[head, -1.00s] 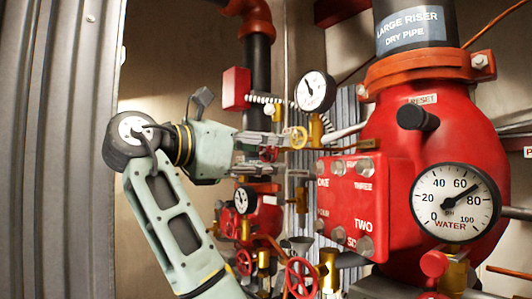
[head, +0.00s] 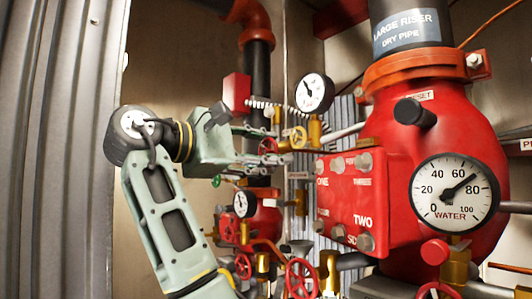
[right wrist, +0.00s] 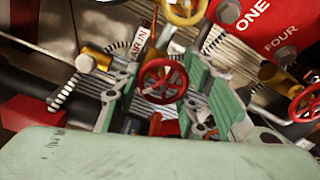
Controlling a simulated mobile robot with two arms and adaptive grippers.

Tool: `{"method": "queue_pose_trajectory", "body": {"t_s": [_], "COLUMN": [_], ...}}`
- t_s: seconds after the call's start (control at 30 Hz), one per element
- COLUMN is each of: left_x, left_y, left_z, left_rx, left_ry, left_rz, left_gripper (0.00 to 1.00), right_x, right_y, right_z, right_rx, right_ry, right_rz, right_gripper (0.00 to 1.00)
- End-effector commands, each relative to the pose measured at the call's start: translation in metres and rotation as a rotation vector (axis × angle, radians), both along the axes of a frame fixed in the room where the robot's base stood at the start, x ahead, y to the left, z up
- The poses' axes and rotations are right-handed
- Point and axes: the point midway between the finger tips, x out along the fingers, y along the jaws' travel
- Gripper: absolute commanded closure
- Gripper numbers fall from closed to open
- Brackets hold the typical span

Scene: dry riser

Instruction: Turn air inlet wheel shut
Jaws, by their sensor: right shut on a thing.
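The air inlet wheel is a small red handwheel. In the right wrist view the wheel (right wrist: 162,82) sits between my fingers, beside a white tag (right wrist: 139,42) that reads "AIR IN". In the head view the red wheel (head: 267,147) shows just above my fingertips, partly hidden by them. My right gripper (head: 280,159) reaches in from the left; it also shows in the right wrist view (right wrist: 160,92), one finger on each side of the wheel. It is shut on the wheel's rim. My left gripper is not in view.
A red valve block (head: 350,205) and a large red riser body (head: 455,125) fill the right. Several red wheels (head: 301,277) sit below. A corrugated grey wall (head: 55,150) stands at left.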

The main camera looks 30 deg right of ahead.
Motion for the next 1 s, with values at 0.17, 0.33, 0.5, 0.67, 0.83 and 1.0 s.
{"method": "queue_pose_trajectory", "body": {"t_s": [0.17,0.33,0.5,0.67,0.83,1.0], "left_x": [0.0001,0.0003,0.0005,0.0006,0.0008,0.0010], "left_y": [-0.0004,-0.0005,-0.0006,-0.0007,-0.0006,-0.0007], "left_z": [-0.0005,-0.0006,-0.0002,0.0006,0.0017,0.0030], "left_rx": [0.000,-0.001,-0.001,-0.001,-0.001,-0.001], "left_ry": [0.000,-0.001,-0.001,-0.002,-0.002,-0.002], "left_rz": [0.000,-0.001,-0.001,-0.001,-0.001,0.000], "left_gripper": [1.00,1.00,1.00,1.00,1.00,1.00], "right_x": [-0.0011,-0.0022,-0.0030,-0.0037,-0.0048,-0.0056], "right_y": [-0.0001,0.0001,0.0001,-0.0001,-0.0002,-0.0003], "right_z": [0.0042,0.0051,0.0056,0.0058,0.0063,0.0062], "right_rx": [0.005,0.018,0.031,0.043,0.053,0.065], "right_ry": [-0.172,-0.335,-0.496,-0.647,-0.809,-0.970], "right_rz": [0.004,0.003,0.004,0.003,0.003,0.003], "right_gripper": [0.89,0.89,0.89,0.89,0.89,0.89]}}
